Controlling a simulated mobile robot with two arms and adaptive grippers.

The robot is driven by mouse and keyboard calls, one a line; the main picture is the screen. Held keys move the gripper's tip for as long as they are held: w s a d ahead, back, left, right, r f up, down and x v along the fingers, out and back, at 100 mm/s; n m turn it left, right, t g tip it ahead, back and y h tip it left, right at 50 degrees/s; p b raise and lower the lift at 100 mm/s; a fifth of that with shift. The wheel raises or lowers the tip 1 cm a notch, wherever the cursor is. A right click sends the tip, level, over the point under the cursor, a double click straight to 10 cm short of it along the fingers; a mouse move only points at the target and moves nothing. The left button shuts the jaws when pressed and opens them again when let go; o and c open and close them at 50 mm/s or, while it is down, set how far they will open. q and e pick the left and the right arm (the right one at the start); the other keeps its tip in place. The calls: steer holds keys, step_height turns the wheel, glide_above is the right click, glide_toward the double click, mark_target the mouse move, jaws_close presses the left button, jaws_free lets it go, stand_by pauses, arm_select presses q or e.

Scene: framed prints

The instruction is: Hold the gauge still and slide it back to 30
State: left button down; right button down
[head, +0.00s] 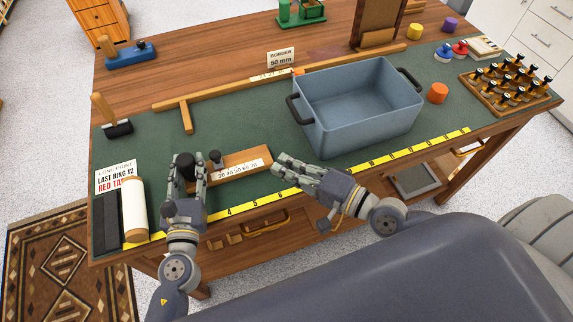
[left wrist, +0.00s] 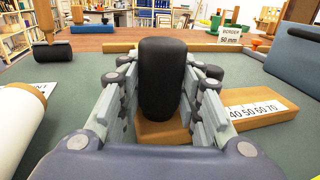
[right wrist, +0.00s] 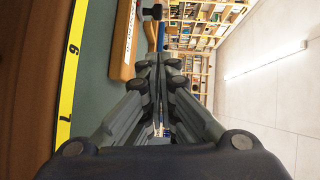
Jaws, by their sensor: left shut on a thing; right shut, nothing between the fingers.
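The gauge (head: 247,167) is a wooden bar with a white number strip, lying on the green mat in front of the grey-blue bin. It also shows in the left wrist view (left wrist: 270,104). My left gripper (head: 187,170) is shut on the gauge's black upright handle (left wrist: 162,80) at the bar's left end. A small dark knob (head: 215,158) stands on the bar just right of that handle. The visible numbers run from about 30 to 70; which one the knob marks cannot be told. My right gripper (head: 280,168) is shut and empty at the bar's right end. The right wrist view shows its closed fingers (right wrist: 154,62).
The grey-blue bin (head: 355,110) stands behind and right of the gauge. A yellow ruler strip (head: 290,190) runs along the front edge. A white roll (head: 133,208) and dark slab (head: 107,222) lie at left. A "BORDER 50 mm" card (head: 281,58) stands behind.

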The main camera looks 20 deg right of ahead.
arm_select(q)
steer(key=c, duration=1.1)
jaws_free()
steer(key=shift+o, duration=0.2)
steer(key=shift+s+a+f, duration=0.1)
steer(key=shift+s+a, duration=0.05)
steer(key=shift+s, duration=0.4)
steer(key=v, duration=1.1)
